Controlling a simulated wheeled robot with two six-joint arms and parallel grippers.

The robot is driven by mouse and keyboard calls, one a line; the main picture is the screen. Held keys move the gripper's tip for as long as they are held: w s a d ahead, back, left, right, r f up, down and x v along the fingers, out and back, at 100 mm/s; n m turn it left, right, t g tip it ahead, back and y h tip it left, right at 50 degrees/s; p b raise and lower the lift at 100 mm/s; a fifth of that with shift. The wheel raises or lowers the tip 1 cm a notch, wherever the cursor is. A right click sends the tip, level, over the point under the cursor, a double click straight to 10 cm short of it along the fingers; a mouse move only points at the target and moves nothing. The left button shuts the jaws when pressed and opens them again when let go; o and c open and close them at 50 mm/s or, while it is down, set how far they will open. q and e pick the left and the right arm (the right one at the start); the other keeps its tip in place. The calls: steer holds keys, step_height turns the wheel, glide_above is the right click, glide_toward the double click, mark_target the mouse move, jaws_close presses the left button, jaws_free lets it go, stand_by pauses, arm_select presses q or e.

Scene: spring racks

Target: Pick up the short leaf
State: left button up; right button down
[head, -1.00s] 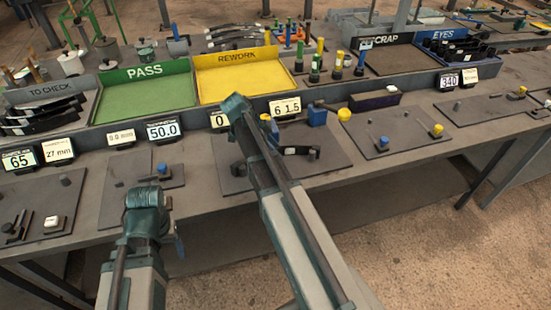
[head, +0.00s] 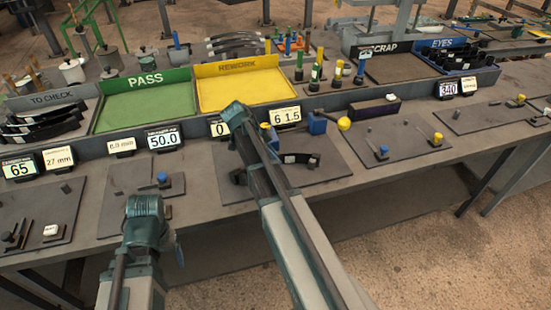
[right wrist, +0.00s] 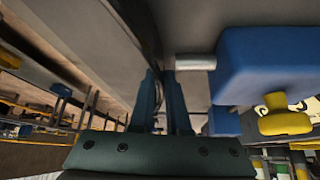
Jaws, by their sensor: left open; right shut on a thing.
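A short dark leaf with a pale label (head: 299,158) lies at the plate in front of the yellow tray, partly hidden behind my right arm. A dark curved part shows on the arm's other side. My right gripper is largely hidden by its own arm in the head view. In the right wrist view its fingers (right wrist: 163,103) are closed together on a thin dark strip, which appears to be this leaf. My left gripper (head: 176,250) is low at the bench's front edge, mostly hidden behind its wrist, and holds nothing I can see.
A blue block (right wrist: 262,65) with a yellow knob (right wrist: 285,118) stands close beside my right fingers. Behind are the green PASS tray (head: 145,103), yellow REWORK tray (head: 240,90) and SCRAP tray (head: 402,70). Several dark leaves (head: 42,122) lie in the TO CHECK bin.

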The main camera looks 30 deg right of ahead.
step_height(320, 180, up, 18)
steer(key=p, duration=1.7)
